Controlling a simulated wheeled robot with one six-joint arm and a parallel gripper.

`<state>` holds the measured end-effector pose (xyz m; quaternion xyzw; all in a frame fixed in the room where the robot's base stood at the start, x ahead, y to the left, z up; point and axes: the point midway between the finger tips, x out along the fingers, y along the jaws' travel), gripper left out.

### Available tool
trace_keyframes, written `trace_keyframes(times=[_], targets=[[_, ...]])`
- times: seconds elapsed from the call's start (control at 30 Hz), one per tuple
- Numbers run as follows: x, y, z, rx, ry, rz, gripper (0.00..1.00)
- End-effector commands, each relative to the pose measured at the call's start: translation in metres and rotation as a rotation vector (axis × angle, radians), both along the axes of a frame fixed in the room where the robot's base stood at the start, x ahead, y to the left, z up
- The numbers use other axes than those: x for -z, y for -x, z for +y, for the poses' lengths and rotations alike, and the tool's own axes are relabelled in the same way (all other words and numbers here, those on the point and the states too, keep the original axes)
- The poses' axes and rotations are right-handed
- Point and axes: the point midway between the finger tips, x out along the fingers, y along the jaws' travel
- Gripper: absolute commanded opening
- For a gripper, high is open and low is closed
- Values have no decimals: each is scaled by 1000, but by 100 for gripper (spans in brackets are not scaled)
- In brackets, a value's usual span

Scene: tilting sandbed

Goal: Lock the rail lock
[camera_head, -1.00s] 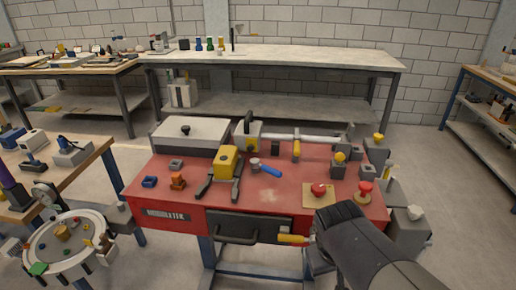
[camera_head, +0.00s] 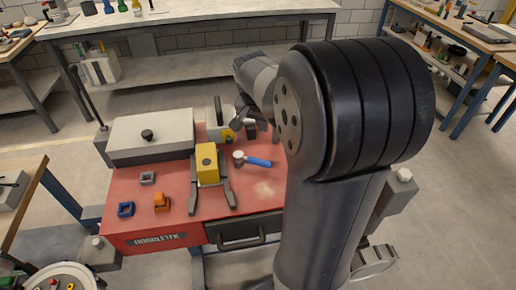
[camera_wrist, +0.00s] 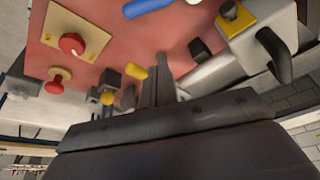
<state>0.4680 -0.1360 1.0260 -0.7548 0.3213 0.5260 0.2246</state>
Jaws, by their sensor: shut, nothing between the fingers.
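A pale rail (camera_wrist: 205,78) runs behind my gripper in the wrist view. A yellow-ended piece (camera_wrist: 137,72), possibly the rail lock's lever, shows just left of the fingers. My gripper (camera_wrist: 160,62) is shut and empty, its slim dark fingers over the rail area; contact cannot be told. At one rail end stands a pale block (camera_wrist: 258,22) with a black handle (camera_wrist: 274,55) and yellow patch. In the head view this block (camera_head: 214,131) is left of my gripper (camera_head: 245,122); my arm hides most of the rail and the yellow-ended piece.
The red bench top (camera_head: 180,205) carries a yellow block with dark arms (camera_head: 207,163), a blue-handled tool (camera_head: 256,161) and a grey box (camera_head: 152,135).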

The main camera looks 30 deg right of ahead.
Motion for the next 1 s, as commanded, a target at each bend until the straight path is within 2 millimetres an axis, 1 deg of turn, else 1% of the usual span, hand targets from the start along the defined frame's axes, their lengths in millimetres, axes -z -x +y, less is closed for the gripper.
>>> trace_keyframes(times=[0.13,0.23,0.37,0.5,0.67,0.8,1.0], targets=[[5,-1,-1,-1,-1,2,0],[16,-3,-4,-1,0,4,0],[39,-9,-10,0,-1,7,0],[67,-16,-17,0,-1,7,0],[94,-23,-24,-2,0,6,0],[97,-10,-10,-4,0,2,0],[101,2,2,-4,1,1,0]])
